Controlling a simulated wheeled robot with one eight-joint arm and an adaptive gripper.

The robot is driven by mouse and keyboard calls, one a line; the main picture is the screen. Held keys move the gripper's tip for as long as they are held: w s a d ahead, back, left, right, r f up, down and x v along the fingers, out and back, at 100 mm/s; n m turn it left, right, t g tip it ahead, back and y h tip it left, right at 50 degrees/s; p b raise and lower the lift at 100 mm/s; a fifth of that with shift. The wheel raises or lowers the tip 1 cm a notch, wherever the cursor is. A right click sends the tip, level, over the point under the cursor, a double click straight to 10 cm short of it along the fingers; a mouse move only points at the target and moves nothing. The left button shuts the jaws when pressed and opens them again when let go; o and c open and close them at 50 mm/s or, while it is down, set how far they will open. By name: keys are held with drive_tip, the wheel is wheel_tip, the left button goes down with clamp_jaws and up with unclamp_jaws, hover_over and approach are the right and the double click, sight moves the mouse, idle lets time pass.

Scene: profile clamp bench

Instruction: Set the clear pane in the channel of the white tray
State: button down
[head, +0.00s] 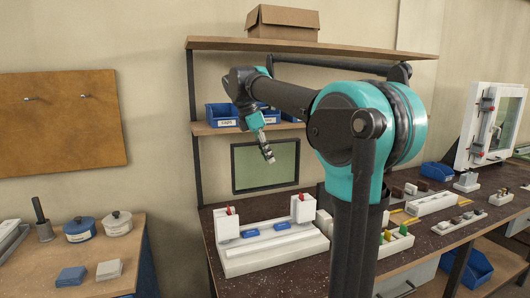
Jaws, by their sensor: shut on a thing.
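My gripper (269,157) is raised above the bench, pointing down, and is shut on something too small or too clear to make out. A greenish see-through panel with a dark frame (266,178) shows behind and below it; I cannot tell whether this is the clear pane or whether my gripper touches it. A long white tray (290,257) lies on the bench below.
A shelf rack (330,44) with blue bins (222,114) and a cardboard box (283,22) stands behind. More white fixtures (432,204) and small blocks fill the bench's right side. A wooden side table (130,252) with pots (117,222) is at the left.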

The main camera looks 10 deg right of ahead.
drive_tip(key=shift+f, duration=2.85)
wheel_tip(320, 180, down, 10)
idle(3.0)
drive_tip(key=c, duration=1.3)
unclamp_jaws()
drive_tip(key=shift+f, duration=0.1)
drive_tip(key=shift+r, duration=4.05)
